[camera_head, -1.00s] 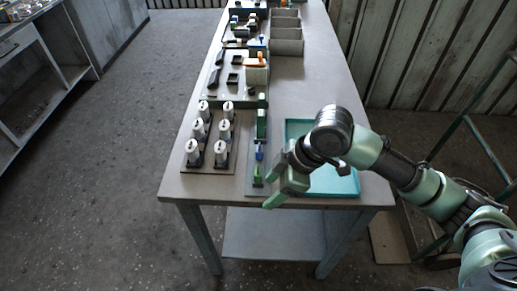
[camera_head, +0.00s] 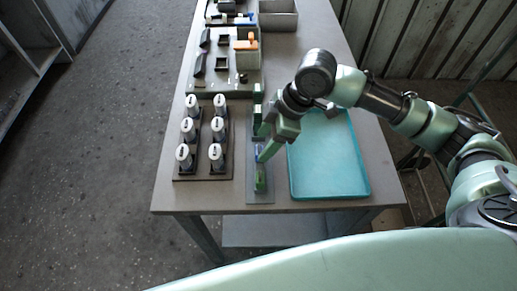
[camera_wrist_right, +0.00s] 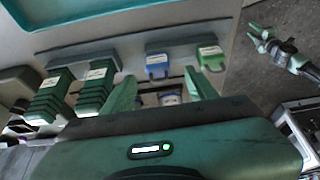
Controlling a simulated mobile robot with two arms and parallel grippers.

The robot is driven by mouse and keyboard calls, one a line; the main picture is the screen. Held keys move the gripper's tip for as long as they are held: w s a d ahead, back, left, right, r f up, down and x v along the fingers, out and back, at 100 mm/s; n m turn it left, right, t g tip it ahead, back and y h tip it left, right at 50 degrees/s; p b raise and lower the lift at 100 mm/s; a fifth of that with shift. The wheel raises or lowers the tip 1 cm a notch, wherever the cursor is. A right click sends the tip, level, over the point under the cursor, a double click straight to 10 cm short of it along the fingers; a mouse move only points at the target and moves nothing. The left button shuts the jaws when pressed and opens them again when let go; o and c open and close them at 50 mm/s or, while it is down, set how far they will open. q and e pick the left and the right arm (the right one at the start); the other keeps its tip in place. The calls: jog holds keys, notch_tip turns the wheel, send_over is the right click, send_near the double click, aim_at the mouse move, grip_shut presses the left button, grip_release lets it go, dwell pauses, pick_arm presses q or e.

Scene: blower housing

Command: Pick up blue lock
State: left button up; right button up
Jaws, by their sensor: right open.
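The blue lock (camera_head: 259,150) stands on a narrow grey strip near the table's front edge, partly hidden by my right gripper in the head view. In the right wrist view the blue lock (camera_wrist_right: 157,66) carries a white label. A green lock (camera_head: 260,180) is beside it, nearer the front edge; it also shows in the wrist view (camera_wrist_right: 212,58). My right gripper (camera_head: 265,146) is open and empty, close above the strip by the blue lock. In the wrist view its fingers (camera_wrist_right: 160,92) point toward the blue lock, with a gap between. My left gripper (camera_wrist_right: 262,40) shows small at upper right.
A teal tray (camera_head: 330,190) lies empty to the right of the strip. Several white-topped cylinders stand in a dark rack (camera_head: 203,166) on the left. Dark green blocks (camera_wrist_right: 92,90) stand in the same row as the locks. A grey bin (camera_head: 278,20) is farther back.

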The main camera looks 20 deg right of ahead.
aim_at(260, 147)
jog(key=p+x, duration=0.1)
jog(key=x, duration=0.2)
jog(key=shift+w+a+f, duration=0.15)
jog(key=shift+a+f, duration=0.05)
jog(key=shift+f, duration=0.4)
jog(key=c, duration=1.1)
pick_arm(q)
jog(key=shift+w+r, duration=0.5)
jog(key=shift+r, duration=0.1)
pick_arm(e)
jog(key=shift+c, duration=0.2)
jog(key=shift+r, duration=0.15)
